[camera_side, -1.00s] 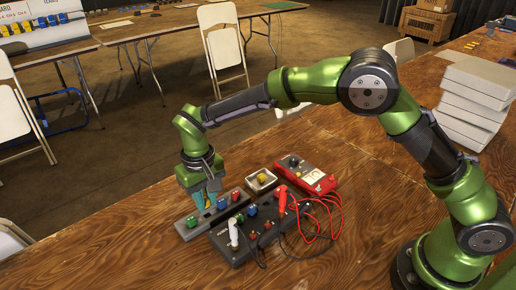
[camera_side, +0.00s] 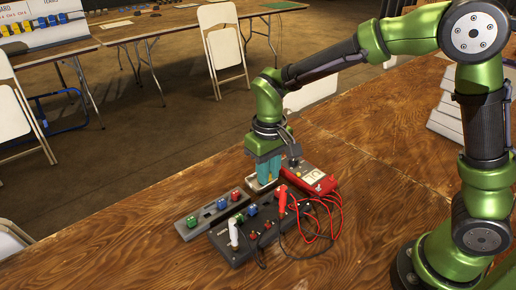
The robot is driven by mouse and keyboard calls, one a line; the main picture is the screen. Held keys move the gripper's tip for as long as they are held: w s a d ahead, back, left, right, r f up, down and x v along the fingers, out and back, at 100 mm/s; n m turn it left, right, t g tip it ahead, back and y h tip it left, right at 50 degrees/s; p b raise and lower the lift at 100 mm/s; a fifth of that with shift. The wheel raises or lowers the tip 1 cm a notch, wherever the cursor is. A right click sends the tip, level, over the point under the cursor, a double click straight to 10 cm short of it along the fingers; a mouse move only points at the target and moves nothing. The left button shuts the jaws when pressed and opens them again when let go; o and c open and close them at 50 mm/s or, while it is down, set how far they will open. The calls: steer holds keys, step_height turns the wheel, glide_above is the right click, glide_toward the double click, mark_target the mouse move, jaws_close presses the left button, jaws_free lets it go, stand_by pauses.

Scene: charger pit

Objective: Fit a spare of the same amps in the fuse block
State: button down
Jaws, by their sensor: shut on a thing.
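In the earlier view a yellow piece lay in that tray; now the fingers cover that spot. The fuse block carries a blue fuse (camera_side: 252,210) and small red parts. The grey spare rack (camera_side: 206,218) lies left of the block, with a green fuse (camera_side: 191,222), a blue fuse (camera_side: 221,204) and a red fuse (camera_side: 235,196).
Red leads (camera_side: 330,222) loop over the block's right side, with a red clip (camera_side: 283,198) standing up. A white upright piece (camera_side: 233,233) rises at the block's front left. The wooden table is clear at front left.

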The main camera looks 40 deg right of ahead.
glide_above(268, 208)
steer(key=shift+w+d+f, duration=0.15)
steer(key=shift+w+f, duration=0.05)
steer(key=shift+f, duration=1.45)
steer(key=shift+w+d+f, duration=0.1)
steer(key=shift+w+f, duration=0.05)
steer(key=shift+f, duration=1.5)
steer(key=shift+f, duration=0.7)
steer(key=c, duration=0.6)
jaws_free()
steer(key=shift+c, duration=0.2)
steer(key=shift+r, duration=0.1)
steer(key=shift+o, duration=0.2)
steer(key=shift+r, duration=3.7)
